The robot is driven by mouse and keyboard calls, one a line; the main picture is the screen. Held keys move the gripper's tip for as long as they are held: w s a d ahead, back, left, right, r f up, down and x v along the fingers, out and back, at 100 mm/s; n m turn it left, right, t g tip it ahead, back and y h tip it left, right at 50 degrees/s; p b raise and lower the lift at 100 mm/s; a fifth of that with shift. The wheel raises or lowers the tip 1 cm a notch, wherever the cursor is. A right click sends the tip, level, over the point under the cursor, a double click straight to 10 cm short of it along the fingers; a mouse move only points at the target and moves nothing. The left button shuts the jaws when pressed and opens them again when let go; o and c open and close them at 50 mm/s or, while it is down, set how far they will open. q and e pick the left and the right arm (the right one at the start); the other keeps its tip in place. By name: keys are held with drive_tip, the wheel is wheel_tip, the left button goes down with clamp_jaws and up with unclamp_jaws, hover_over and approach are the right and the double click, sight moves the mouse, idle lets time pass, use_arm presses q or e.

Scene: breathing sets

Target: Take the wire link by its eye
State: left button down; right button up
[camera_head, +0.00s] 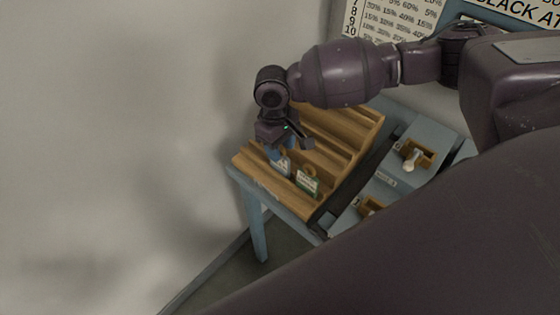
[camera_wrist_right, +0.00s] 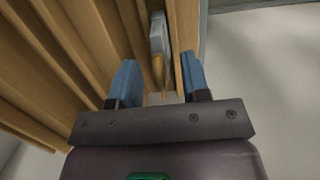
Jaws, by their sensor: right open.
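My right gripper (camera_head: 276,153) is open, with its blue fingers pointing down over the front of the stepped wooden rack (camera_head: 342,125). In the right wrist view, the open fingertips (camera_wrist_right: 160,66) lie on either side of a pale grey tag-like piece (camera_wrist_right: 158,35) with a tan eye (camera_wrist_right: 158,72). It stands in a groove; I see no grip on it. In the head view this piece (camera_head: 283,168) is partly hidden by the fingers. A second, green-and-white piece (camera_head: 307,182) with a tan eye stands to its right. I cannot make out the wire itself. My left gripper is out of view.
The rack sits on a blue-grey table (camera_head: 258,229). To its right are grey panels with wooden recesses, one holding a pale fitting (camera_head: 411,159). A printed chart (camera_head: 395,22) hangs behind. The rack's upper grooves look empty.

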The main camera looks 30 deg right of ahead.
drive_tip(key=shift+s+f, duration=0.1)
drive_tip(key=shift+f, duration=0.85)
drive_tip(key=shift+r, duration=0.1)
clamp_jaws()
